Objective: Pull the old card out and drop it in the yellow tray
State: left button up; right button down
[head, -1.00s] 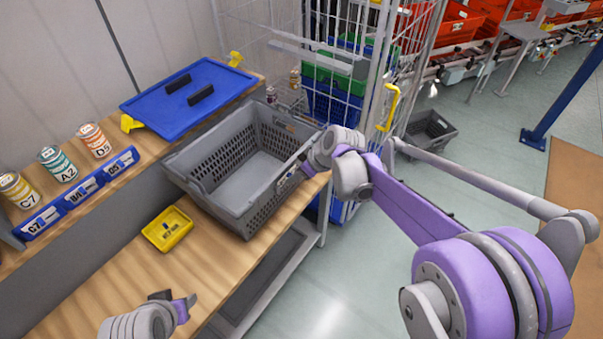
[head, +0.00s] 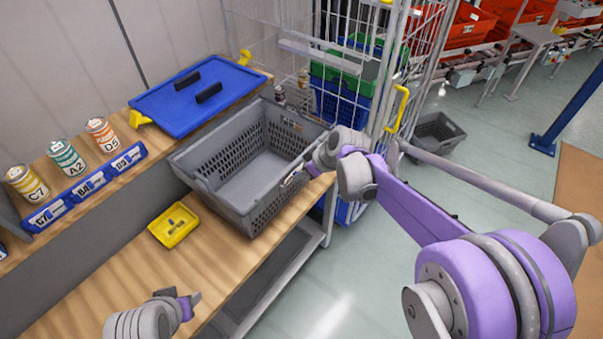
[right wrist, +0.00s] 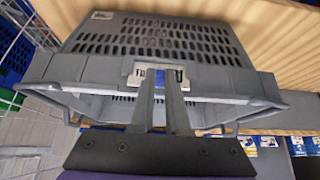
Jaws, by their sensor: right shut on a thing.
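The grey tote (head: 262,205) stands on the wooden bench with its slatted wall facing my right gripper. My right gripper (right wrist: 163,78) is shut on the old card (right wrist: 175,77) at the pale card holder (right wrist: 132,76) on the tote's outer wall. The fingers hide much of the card, and I cannot tell how far it sits in the holder. In the head view the right gripper (head: 293,180) reaches the tote's right side.
A blue lid (head: 197,95) lies on the raised shelf behind. Several labelled cans (head: 66,157) stand behind blue card bins (head: 88,185). A wire cage cart (head: 345,85) stands close beyond the tote. Bench between the yellow tray and my left gripper is clear.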

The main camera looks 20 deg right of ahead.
pick_arm(q)
jog(key=shift+w+r+p, duration=0.35)
jog(key=shift+r+p, duration=0.1)
jog(key=shift+r, duration=0.25)
jog(key=shift+w+r+p, duration=0.35)
jog(key=shift+r+p, duration=0.15)
jog(key=shift+r, duration=0.25)
jog(key=shift+w+r+p, duration=0.35)
jog(key=shift+r+p, duration=0.1)
jog(key=shift+r, duration=0.25)
pick_arm(e)
jog(key=shift+s+d+r, duration=0.15)
jog(key=shift+r, duration=1.3)
jog(key=shift+s+d+r, duration=0.1)
jog(key=shift+r, duration=1.35)
pick_arm(q)
jog(key=shift+s, duration=0.1)
pick_arm(e)
jog(key=shift+s, duration=0.1)
